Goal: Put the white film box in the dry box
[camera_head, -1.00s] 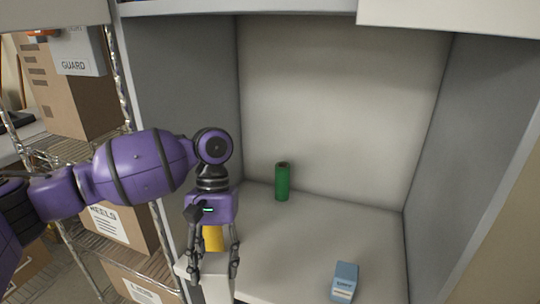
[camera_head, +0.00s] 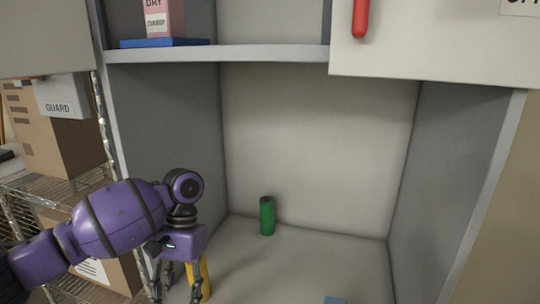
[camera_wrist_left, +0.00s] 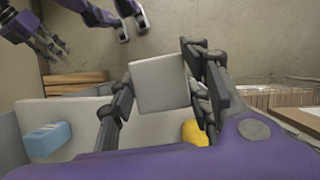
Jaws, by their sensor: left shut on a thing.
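My left gripper (camera_head: 176,290) is low at the left front of the cabinet's lower compartment, pointing down. In the left wrist view it (camera_wrist_left: 160,88) is shut on a plain white box (camera_wrist_left: 160,83), taken to be the white film box. In the head view I cannot make the box out. A pink package marked DRY (camera_head: 160,18) stands on a blue base (camera_head: 158,43) on the upper shelf. I cannot tell which thing is the dry box. What seems my right gripper (camera_wrist_left: 42,42) shows at the top left of the wrist view; its opening is unclear.
A green cylinder (camera_head: 267,216) stands at the back of the lower compartment. A yellow object (camera_head: 204,276) is behind my left gripper. A light blue box (camera_wrist_left: 47,140) lies near the front. The shelf edge (camera_head: 220,53) and a red-handled door (camera_head: 440,40) are above.

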